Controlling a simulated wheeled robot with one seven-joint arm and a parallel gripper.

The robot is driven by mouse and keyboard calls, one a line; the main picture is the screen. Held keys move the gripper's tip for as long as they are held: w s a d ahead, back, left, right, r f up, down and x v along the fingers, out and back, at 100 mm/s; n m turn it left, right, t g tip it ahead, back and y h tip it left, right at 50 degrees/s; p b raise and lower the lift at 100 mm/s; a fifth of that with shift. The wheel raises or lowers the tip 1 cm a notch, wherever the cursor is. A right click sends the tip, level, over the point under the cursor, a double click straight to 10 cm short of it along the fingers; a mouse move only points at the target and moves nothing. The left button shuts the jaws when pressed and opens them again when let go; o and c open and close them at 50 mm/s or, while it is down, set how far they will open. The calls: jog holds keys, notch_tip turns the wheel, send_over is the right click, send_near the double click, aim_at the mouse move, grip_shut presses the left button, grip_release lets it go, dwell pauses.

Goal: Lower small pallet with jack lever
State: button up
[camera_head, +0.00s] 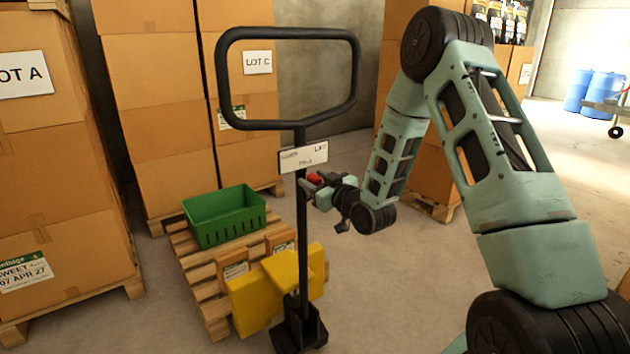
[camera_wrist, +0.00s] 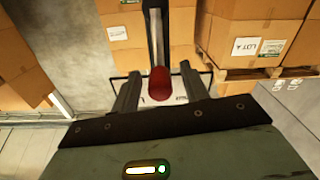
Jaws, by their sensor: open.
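The yellow pallet jack (camera_head: 255,300) stands upright with a black loop handle (camera_head: 222,80) on a black post. A white label plate (camera_head: 303,156) sits on the post below the loop. The red lever tip (camera_head: 315,179) is just below the plate; in the wrist view the red tip (camera_wrist: 160,82) lies between the fingers. My gripper (camera_head: 322,197) is open beside the post, and in the wrist view its two fingers (camera_wrist: 160,92) flank the red tip. Whether they touch it is unclear. The small wooden pallet (camera_head: 191,262) is on the jack; its height above the floor is unclear.
A green crate (camera_head: 224,217) and small boxes (camera_head: 236,268) stand on the small pallet. Stacked cartons on pallets stand at the left (camera_head: 60,150) and behind (camera_head: 155,90). Blue drums (camera_head: 592,90) are at the far right. The floor (camera_head: 420,270) right of the jack is clear.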

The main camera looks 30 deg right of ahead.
jog(key=shift+w, duration=0.1)
grip_shut()
